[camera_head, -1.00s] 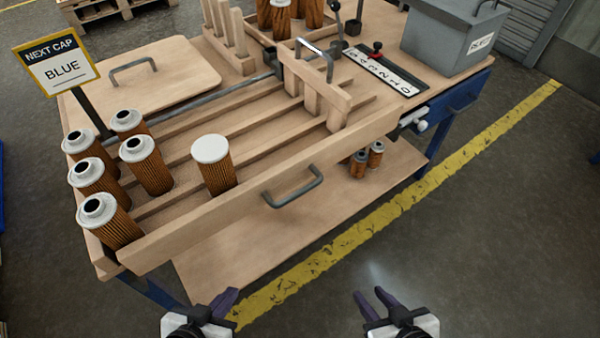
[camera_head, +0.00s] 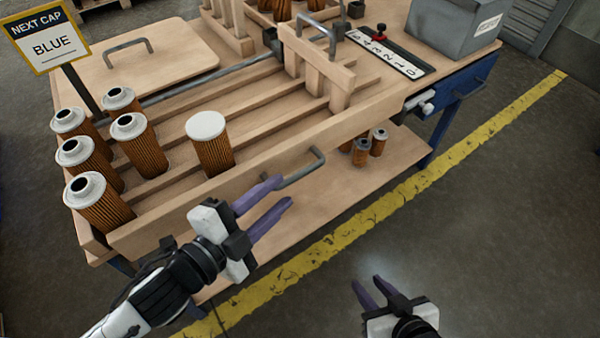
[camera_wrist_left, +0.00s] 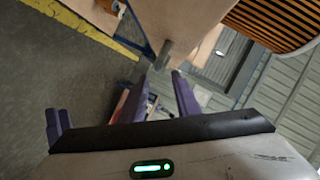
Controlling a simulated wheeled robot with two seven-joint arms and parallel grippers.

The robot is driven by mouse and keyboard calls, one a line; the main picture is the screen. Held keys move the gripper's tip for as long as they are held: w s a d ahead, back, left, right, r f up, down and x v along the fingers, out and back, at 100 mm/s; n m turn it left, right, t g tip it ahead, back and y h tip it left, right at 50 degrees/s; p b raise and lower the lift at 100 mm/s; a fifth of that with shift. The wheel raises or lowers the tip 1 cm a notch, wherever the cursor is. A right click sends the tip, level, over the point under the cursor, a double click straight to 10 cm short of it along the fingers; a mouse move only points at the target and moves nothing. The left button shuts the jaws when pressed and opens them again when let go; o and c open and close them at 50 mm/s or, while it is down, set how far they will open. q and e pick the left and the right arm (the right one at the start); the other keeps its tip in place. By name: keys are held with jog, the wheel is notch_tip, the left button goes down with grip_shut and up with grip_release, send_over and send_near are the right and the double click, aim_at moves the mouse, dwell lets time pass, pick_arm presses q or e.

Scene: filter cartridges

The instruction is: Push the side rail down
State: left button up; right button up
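The side rail (camera_head: 230,192) is a long pale wooden board along the bench's near edge, standing above the lane floor. Its grey bar handle (camera_head: 317,160) sticks out from the outer face. My left gripper (camera_head: 280,192) is open and empty, its purple fingers pointing at the handle from the near left. In the left wrist view the handle (camera_wrist_left: 166,54) shows just beyond the spaced fingertips (camera_wrist_left: 160,85); I cannot tell whether they touch it. My right gripper (camera_head: 368,284) is open and empty over the floor, well apart from the bench.
Several white-topped pleated filter cartridges (camera_head: 140,145) stand in the left lanes behind the rail. One with a plain white cap (camera_head: 207,126) stands apart. A lower shelf (camera_head: 350,190) holds small cartridges. Floor in front is clear.

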aim_at(293, 180)
pick_arm(q)
jog(key=x, duration=0.8)
jog(key=shift+w+b, duration=0.1)
jog(key=shift+b, duration=0.2)
grip_shut()
jog(key=shift+f, duration=0.1)
